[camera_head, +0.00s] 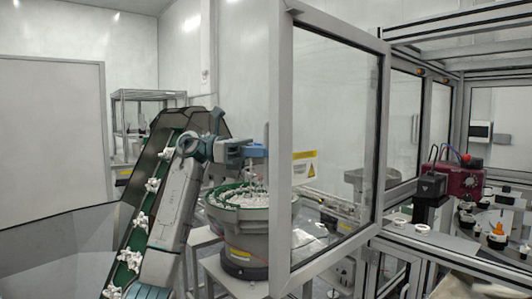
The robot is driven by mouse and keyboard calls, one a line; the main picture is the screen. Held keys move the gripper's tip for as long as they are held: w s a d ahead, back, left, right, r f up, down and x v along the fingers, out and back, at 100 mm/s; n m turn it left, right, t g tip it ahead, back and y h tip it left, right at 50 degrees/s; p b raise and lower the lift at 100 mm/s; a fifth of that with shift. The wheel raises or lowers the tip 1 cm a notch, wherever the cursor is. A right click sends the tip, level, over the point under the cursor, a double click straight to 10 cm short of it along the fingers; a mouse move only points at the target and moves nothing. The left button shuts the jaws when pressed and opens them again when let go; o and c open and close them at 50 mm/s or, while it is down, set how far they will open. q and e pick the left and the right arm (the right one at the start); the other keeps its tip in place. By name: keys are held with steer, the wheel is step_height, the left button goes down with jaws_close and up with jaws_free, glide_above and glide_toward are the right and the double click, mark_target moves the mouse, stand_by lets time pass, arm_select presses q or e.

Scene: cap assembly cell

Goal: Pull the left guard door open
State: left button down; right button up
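The left guard door (281,150) is a grey metal frame with a clear pane and a yellow warning label. It stands swung out toward me, with its near upright at the centre of the view and its far upright by the cell frame. My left arm comes up from the lower left. My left gripper (255,152), a blue-grey body, is close beside the left side of the door's near upright. Its fingers are too small and partly hidden to tell whether they are open or touch the door. My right gripper is not in view.
A green bowl feeder (238,230) with white parts stands below my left gripper. An inclined conveyor (129,235) carrying white parts is behind my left arm. A dark red device (459,181) and small fixtures stand inside the cell at right. Floor space shows at far left.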

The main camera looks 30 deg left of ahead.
arm_select(q)
steer(key=c, duration=1.6)
jaws_free()
steer(key=shift+o, duration=0.2)
steer(key=s+a+b, duration=0.2)
steer(key=a+b, duration=0.1)
steer(key=a, duration=0.7)
steer(key=shift+a, duration=0.35)
steer(key=shift+s, duration=0.1)
